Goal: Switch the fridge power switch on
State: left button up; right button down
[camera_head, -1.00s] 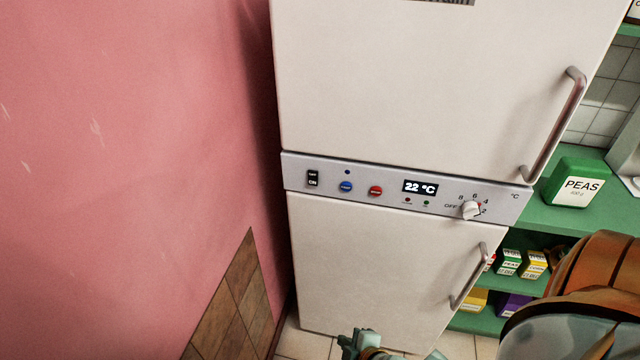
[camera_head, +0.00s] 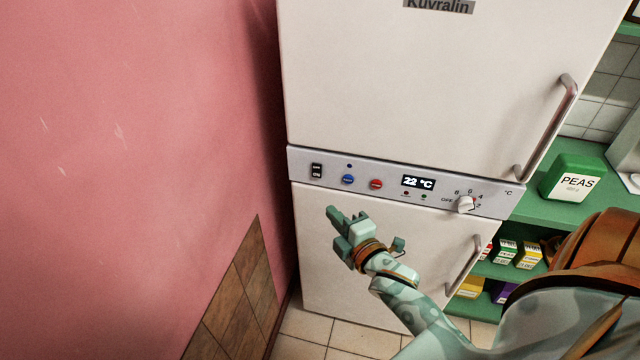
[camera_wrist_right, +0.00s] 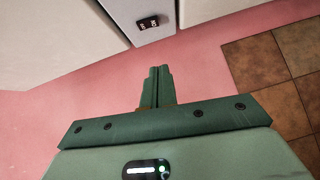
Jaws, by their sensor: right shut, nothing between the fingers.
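The fridge power switch (camera_head: 316,171) is a small black rocker at the left end of the grey control strip (camera_head: 470,190) on the white fridge (camera_head: 400,90). It also shows in the right wrist view (camera_wrist_right: 147,23), near the top, with white lettering. My right gripper (camera_head: 332,212) is shut and empty. In the head view it appears below the switch, in front of the lower fridge door. In the right wrist view its closed fingers (camera_wrist_right: 160,84) point toward the strip and look apart from the switch. My left gripper is not in view.
A blue button (camera_head: 348,179), a red button (camera_head: 376,184), a display reading 22 °C (camera_head: 418,182) and a white dial (camera_head: 465,204) share the strip. A pink wall (camera_head: 140,150) stands close on the left. Green shelves (camera_head: 530,205) with boxes stand on the right.

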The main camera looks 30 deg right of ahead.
jog(key=b, duration=0.1)
send_near(313, 176)
jog(key=w+a, duration=0.3)
jog(key=w, duration=0.1)
jog(key=w+d, duration=0.2)
jog(key=d, duration=0.1)
jog(key=shift+f+b, duration=0.15)
jog(key=shift+b, duration=0.2)
jog(key=shift+d, duration=0.1)
jog(key=shift+w+d, duration=0.1)
jog(key=shift+w, duration=0.05)
jog(key=shift+f, duration=0.1)
